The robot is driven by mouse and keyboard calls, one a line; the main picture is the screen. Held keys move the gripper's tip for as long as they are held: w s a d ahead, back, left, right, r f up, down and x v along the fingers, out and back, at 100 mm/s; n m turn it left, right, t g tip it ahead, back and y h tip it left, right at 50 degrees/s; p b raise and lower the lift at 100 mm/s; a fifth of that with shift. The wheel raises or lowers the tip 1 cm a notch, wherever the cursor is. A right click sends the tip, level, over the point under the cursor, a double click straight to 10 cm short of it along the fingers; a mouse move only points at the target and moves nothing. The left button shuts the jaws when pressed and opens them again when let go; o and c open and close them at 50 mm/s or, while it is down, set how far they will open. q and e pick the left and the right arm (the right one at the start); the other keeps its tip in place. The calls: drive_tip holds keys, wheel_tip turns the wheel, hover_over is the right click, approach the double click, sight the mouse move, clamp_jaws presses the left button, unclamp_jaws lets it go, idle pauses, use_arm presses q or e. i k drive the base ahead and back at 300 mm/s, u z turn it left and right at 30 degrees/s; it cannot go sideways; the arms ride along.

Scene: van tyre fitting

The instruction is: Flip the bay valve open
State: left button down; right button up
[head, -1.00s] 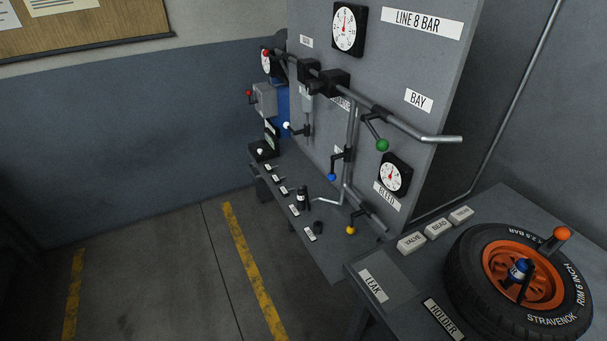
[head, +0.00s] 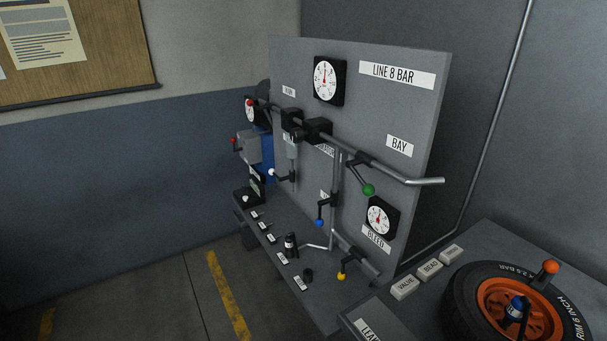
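The grey panel (head: 400,110) carries a pipe with several levered valves. The bay valve has a green-knobbed lever (head: 368,189) hanging down and to the right from the pipe, just below the BAY label (head: 399,145). A gauge (head: 381,216) sits below it, above the BLEED label (head: 376,238). Another gauge (head: 328,81) is at the top, beside the LINE 8 BAR label (head: 397,74). Neither of my grippers shows in the head view.
Blue (head: 319,222), yellow (head: 341,276) and white (head: 272,172) knobbed levers hang near the green one. A bench with a tyre (head: 466,297) and VALVE, BEAD blocks (head: 430,269) stands at the lower right. The floor (head: 140,300) at left is clear.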

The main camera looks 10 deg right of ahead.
sight(368, 190)
drive_tip(key=u, duration=0.4)
drive_tip(key=k, duration=0.55)
drive_tip(key=u, duration=0.35)
